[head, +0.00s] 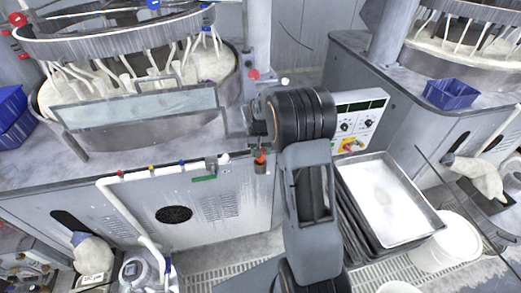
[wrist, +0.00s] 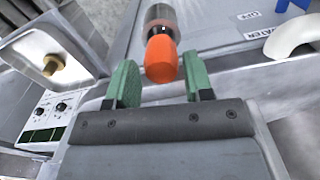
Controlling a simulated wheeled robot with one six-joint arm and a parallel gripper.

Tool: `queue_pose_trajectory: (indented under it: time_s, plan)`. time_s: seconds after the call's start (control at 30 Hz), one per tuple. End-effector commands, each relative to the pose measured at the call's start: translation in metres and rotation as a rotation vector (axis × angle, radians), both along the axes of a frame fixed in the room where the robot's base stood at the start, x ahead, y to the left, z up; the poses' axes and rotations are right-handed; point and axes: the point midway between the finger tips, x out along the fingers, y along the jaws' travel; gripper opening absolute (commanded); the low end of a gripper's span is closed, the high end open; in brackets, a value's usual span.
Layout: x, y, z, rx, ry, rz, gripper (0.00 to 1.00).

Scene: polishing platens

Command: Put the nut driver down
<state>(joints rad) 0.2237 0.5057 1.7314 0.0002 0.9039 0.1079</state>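The nut driver (wrist: 161,58) has an orange handle end and a clear section beyond it in the wrist view. The two green fingers of my gripper (wrist: 160,75) stand close on either side of the orange end, and it appears held between them. In the head view the nut driver (head: 260,158) hangs roughly upright, orange end up, just below my gripper (head: 258,145), in front of the left machine's front panel. Nothing is seen supporting it from below. My arm partly hides the gripper there.
A metal tray (head: 388,198) sits to the right of my arm, beside a white bucket (head: 448,243). A control panel (head: 358,122) stands behind the arm. White pipe (head: 135,178) runs along the left machine's front. A blue bin (head: 451,94) sits on the right machine.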

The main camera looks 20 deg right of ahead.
Motion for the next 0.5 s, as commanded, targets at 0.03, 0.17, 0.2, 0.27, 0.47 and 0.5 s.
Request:
queue_pose_trajectory:
  time_s: [0.03,0.17,0.2,0.27,0.47,0.5]
  plan:
    - [0.0,0.0,0.0,0.0,0.0,0.0,0.52]
    - [0.0,0.0,0.0,0.0,0.0,0.0,0.62]
    - [0.0,0.0,0.0,0.0,0.0,0.0,0.62]
    - [0.0,0.0,0.0,0.0,0.0,0.0,0.62]
    - [0.0,0.0,0.007,0.0,-0.001,0.0,0.62]
    - [0.0,0.0,0.012,0.0,-0.001,0.0,0.62]
